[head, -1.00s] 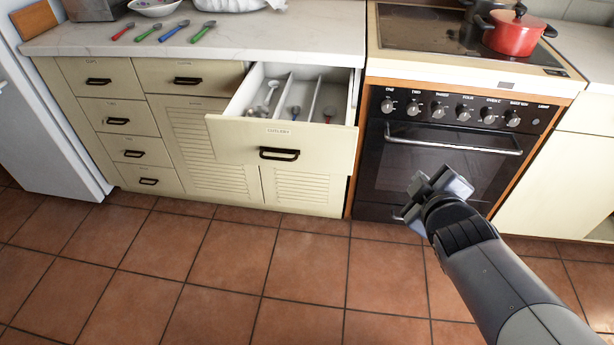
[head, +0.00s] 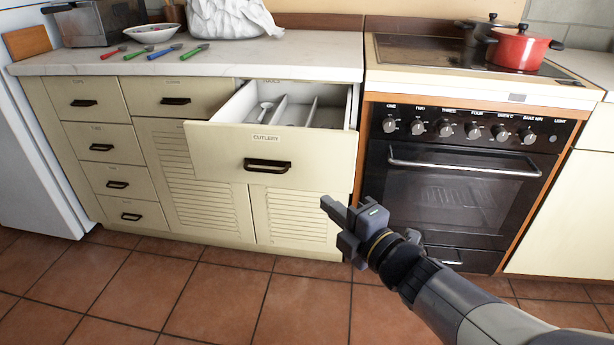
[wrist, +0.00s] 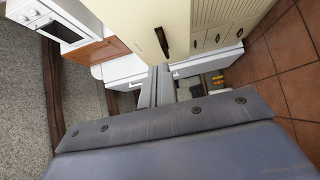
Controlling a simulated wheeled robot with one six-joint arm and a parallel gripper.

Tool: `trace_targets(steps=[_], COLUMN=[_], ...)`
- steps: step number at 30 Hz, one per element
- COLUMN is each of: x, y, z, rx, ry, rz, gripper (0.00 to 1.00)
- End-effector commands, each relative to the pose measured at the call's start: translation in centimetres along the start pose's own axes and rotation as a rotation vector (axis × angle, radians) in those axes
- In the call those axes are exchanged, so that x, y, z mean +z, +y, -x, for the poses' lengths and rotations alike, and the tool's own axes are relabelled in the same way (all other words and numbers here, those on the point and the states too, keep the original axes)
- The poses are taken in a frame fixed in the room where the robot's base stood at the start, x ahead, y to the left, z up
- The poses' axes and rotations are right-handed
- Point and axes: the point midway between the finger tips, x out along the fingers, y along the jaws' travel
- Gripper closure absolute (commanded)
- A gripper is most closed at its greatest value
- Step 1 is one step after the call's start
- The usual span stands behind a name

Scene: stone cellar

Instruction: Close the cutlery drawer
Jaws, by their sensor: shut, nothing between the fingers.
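The cutlery drawer (head: 222,147) stands pulled out of the cream cabinet in the head view, with its front labelled "CUTLERY" and a dark handle (head: 267,166). Its white inside has dividers, and a spoon shows in one compartment; the rest of the contents is hidden or unclear. My gripper (head: 340,218) is shut and empty. In the picture it is below and right of the drawer front, apart from it. In the wrist view my gripper's fingers (wrist: 155,88) show together at the middle, with a cream cabinet front and a dark handle beyond them.
The oven (head: 455,190) stands right of the drawer, with a red pot (head: 517,50) on its hob. Several colored-handled utensils (head: 152,52) and a bowl (head: 151,33) lie on the counter (head: 300,62). Other drawers on the left are shut. The tiled floor (head: 200,295) in front is clear.

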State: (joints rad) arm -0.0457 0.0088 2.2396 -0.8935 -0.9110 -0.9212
Motion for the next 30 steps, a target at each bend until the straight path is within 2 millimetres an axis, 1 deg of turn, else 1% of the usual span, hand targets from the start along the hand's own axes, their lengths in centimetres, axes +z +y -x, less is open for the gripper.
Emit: trace_targets(steps=[9,13,15,19,24,30], x=[-0.2,-0.1,1.1,2.1,2.8,2.9], y=[-0.4,-0.3,-0.2,-0.1,-0.1,0.0], z=[-6.5,-9.0,-9.7,-10.7,-11.3,-11.4], rx=[-0.001,-0.002,-0.002,-0.001,-0.001,-0.001], ry=[0.004,0.002,-0.004,-0.003,-0.002,-0.002], rz=[-0.002,-0.003,-0.002,-0.002,-0.002,-0.003], gripper=[1.00,1.00,1.00,1.00,1.00,1.00])
